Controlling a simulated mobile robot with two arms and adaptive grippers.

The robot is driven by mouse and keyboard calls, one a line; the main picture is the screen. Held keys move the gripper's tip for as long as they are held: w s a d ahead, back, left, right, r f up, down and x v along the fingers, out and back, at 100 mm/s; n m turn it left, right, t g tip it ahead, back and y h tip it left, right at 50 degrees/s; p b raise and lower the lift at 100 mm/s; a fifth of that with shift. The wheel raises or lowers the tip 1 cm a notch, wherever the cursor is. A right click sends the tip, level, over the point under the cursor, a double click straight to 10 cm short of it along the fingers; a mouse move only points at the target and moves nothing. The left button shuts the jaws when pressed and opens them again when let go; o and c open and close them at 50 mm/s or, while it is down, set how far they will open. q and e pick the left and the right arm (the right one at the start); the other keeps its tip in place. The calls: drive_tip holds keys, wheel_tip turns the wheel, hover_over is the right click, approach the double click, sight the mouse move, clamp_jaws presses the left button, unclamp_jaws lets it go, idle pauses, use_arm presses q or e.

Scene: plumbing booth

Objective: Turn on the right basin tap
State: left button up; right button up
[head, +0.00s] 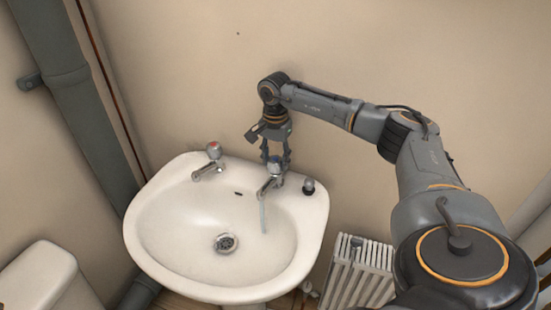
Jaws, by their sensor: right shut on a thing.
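The right basin tap (268,183) stands on the back right rim of the white basin (145,215). It has a blue-marked handle, and a thin stream of water (263,218) runs from its spout into the bowl. My right gripper (276,166) points down over this tap, shut on its handle, with a finger on each side. The left tap (209,161), with a red-marked top, stands on the back left rim, and no water shows from it. My left gripper is not in view.
A small dark fitting (308,186) stands on the rim right of the tap. A white radiator (358,275) is low at the right. A white toilet cistern (40,278) is at the lower left. A grey pipe (75,105) runs down the left wall.

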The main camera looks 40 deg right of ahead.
sight(275, 159)
drive_tip(key=n, duration=0.4)
drive_tip(key=shift+n, duration=2.2)
drive_tip(key=o, duration=1.2)
drive_tip(key=shift+c, duration=0.2)
drive_tip(key=shift+r, duration=0.2)
wheel_tip(275, 159, up, 12)
drive_tip(key=shift+f, duration=0.15)
